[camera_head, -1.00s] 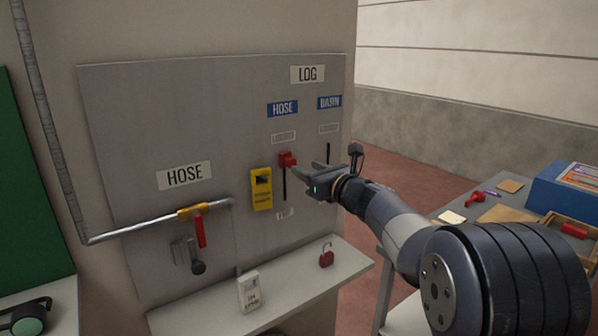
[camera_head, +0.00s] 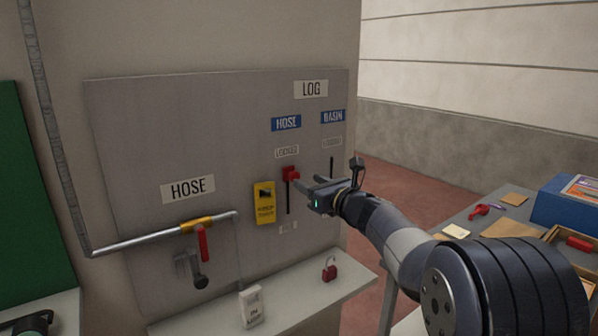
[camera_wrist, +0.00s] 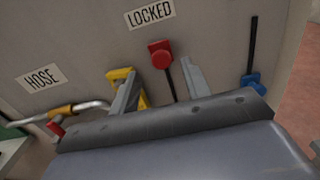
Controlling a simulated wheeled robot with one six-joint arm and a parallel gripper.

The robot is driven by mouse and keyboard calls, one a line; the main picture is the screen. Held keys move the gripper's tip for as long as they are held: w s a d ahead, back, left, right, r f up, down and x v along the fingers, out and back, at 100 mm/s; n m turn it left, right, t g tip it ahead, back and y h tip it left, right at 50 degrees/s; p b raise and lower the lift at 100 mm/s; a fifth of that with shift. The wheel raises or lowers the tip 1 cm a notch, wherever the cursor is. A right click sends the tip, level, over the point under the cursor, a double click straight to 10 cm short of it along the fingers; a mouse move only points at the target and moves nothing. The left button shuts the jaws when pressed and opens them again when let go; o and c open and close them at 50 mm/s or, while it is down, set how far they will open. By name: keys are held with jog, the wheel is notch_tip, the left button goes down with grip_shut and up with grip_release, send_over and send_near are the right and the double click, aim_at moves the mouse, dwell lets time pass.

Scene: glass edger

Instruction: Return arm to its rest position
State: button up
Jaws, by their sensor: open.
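My gripper (camera_head: 312,186) is open and empty in front of the grey panel (camera_head: 135,140), just right of a red slider knob (camera_head: 290,173) in the head view. The knob is at the upper end of its dark slot, below the label LOCKED (camera_head: 287,152) and the blue HOSE label (camera_head: 286,123). In the wrist view the two fingers (camera_wrist: 158,82) stand apart, with the red knob (camera_wrist: 160,53) between and beyond their tips. I cannot tell the exact gap to the panel.
A yellow tag (camera_head: 264,203) hangs left of the knob. A pipe with a red-handled valve (camera_head: 202,243) is lower left. A red padlock (camera_head: 329,270) and white tag (camera_head: 252,305) are at the shelf (camera_head: 350,285). A cluttered table (camera_head: 480,228) stands right. A blue knob (camera_wrist: 252,84) is at right in the wrist view.

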aim_at(296, 174)
jog(key=p+x, duration=0.2)
jog(key=x, duration=0.5)
jog(key=shift+p, duration=0.35)
notch_tip(296, 174, down, 2)
jog(key=shift+w+a+f+b, duration=0.15)
jog(key=shift+f+b, duration=0.05)
jog(key=shift+b, duration=0.35)
jog(key=shift+f, duration=0.6)
jog(key=shift+r, duration=0.1)
